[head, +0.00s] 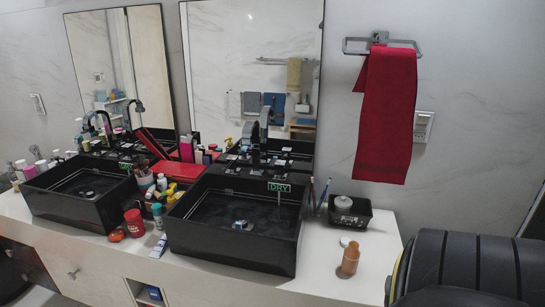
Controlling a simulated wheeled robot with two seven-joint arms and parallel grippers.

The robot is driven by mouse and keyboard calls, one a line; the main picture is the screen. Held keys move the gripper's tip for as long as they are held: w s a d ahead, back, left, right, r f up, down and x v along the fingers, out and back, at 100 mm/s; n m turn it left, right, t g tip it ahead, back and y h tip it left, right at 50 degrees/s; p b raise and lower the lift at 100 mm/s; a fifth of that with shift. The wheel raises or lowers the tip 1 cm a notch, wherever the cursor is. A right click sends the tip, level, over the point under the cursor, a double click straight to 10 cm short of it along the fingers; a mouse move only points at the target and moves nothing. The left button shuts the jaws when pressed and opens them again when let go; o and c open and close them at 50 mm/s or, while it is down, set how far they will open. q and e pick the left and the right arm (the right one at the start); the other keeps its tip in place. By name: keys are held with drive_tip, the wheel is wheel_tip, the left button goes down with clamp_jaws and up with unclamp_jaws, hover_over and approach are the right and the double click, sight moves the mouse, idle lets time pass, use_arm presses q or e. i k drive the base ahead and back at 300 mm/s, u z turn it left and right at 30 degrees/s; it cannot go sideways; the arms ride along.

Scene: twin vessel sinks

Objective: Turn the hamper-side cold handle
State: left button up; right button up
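Two black rectangular vessel sinks stand on the white counter: a left sink (68,213) and a right sink (225,253). A dark tap (256,150) rises behind the right sink, and another dark tap (94,125) stands behind the left sink. The tap handles are too small and dark to tell apart, so I cannot tell which is the cold one or how it is turned. No hamper can be identified with certainty. Neither of my grippers is in view.
Bottles and small items crowd the counter between the sinks. A black holder (349,218) and an orange bottle (350,259) stand right of the right sink. A red towel (387,115) hangs on the wall. A large black ribbed shape (465,268) fills the lower right.

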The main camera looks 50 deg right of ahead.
sight(280, 166)
drive_tip(key=z, duration=0.75)
drive_tip(key=i, duration=0.85)
drive_tip(key=z, duration=0.9)
